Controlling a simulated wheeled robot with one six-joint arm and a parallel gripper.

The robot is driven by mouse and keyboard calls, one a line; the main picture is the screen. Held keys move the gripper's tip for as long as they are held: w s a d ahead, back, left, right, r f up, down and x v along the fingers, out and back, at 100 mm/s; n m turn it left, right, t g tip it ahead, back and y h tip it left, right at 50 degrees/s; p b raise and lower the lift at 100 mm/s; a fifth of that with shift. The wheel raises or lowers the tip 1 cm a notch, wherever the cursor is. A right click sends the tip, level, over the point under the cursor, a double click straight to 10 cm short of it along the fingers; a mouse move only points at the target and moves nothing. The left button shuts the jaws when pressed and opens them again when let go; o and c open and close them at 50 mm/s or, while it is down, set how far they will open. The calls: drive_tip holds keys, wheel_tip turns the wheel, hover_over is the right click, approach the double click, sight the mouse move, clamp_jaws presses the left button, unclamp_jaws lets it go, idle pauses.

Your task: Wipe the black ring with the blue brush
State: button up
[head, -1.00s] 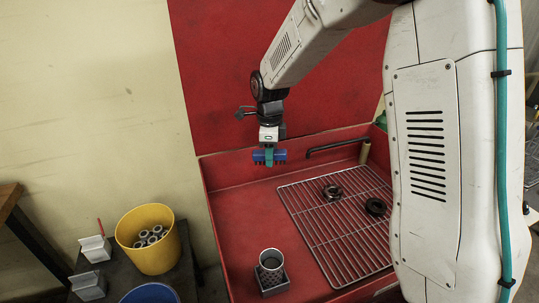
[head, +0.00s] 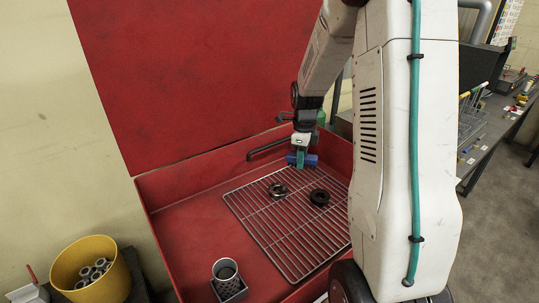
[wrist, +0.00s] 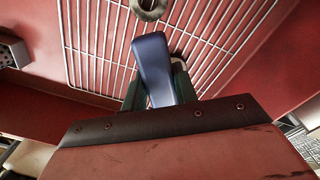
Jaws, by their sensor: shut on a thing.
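My gripper (head: 300,158) is shut on the blue brush (head: 312,160), above the far edge of the wire rack. In the wrist view the brush's blue handle (wrist: 153,60) stands between the green fingers; its bristles are hidden there. The black ring (head: 320,197) lies on the rack, nearer the camera than the brush and apart from it. A second ring, dark with a greyer metallic look (head: 278,190), lies to its left. One ring (wrist: 150,9) is partly visible at the top of the wrist view; it looks greyish.
The wire rack (head: 262,224) sits in a red basin (head: 180,222) with raised walls. A black pipe (head: 266,147) runs along the back. A grey cup in a holder (head: 228,280) stands at the front left. A yellow bucket (head: 112,282) of metal parts is outside the basin.

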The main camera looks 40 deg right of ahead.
sight(323, 200)
drive_tip(key=s+d+f+m, duration=0.3)
drive_tip(key=s+d, duration=0.5)
drive_tip(key=shift+s+a+f, duration=0.1)
drive_tip(key=shift+f, duration=4)
drive_tip(key=shift+a, duration=1.85)
drive_tip(key=shift+f, duration=0.1)
drive_tip(key=shift+d, duration=1.95)
wheel_tip(323, 200, up, 8)
